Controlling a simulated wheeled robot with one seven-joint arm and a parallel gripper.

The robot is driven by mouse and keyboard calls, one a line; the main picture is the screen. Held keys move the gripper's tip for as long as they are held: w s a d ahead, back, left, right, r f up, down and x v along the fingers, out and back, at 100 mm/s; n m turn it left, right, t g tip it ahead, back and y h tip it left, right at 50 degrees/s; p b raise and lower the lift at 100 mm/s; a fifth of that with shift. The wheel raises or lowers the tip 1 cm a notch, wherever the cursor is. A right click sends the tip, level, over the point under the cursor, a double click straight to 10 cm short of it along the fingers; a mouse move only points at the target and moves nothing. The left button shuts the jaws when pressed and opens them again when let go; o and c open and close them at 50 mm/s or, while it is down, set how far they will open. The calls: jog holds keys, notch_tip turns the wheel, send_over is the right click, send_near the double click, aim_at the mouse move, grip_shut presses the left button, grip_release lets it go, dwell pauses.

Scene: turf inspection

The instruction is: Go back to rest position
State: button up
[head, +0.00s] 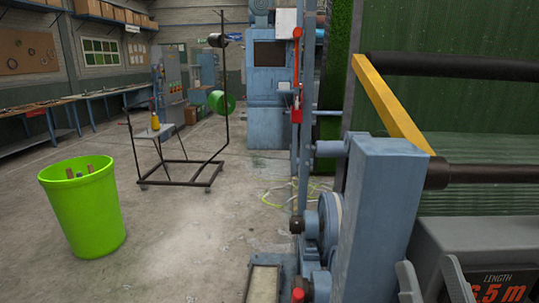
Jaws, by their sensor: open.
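My gripper (432,284) shows at the bottom right of the head view. Only its two grey fingers are in the picture, and they stand apart with nothing between them. The rest of my gripper and the arm are cut off by the lower edge. The fingers appear in front of a grey counter box (490,250) marked LENGTH with red digits. I cannot tell how far they are from it.
A blue machine frame (380,200) with a yellow bar (392,105) and dark rollers fills the right. A green bin (85,210) with some scraps stands at left. A wheeled wire rack (180,165) stands behind it. Concrete floor (190,245) is clear between bin and machine.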

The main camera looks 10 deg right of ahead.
jog(key=s+a+f+n+g+y, duration=0.1)
jog(key=s+a+f+g, duration=0.15)
jog(key=s+f, duration=0.4)
jog(key=s+a+f+n+g+y, duration=0.1)
jog(key=s+f+g, duration=0.25)
jog(key=f, duration=0.65)
jog(key=s+a+f+g, duration=0.2)
jog(key=s+f+g, duration=0.3)
jog(key=s+f, duration=0.3)
jog(key=s, duration=0.4)
jog(key=shift+s+f, duration=0.2)
jog(key=shift+f, duration=0.05)
jog(key=shift+a, duration=0.1)
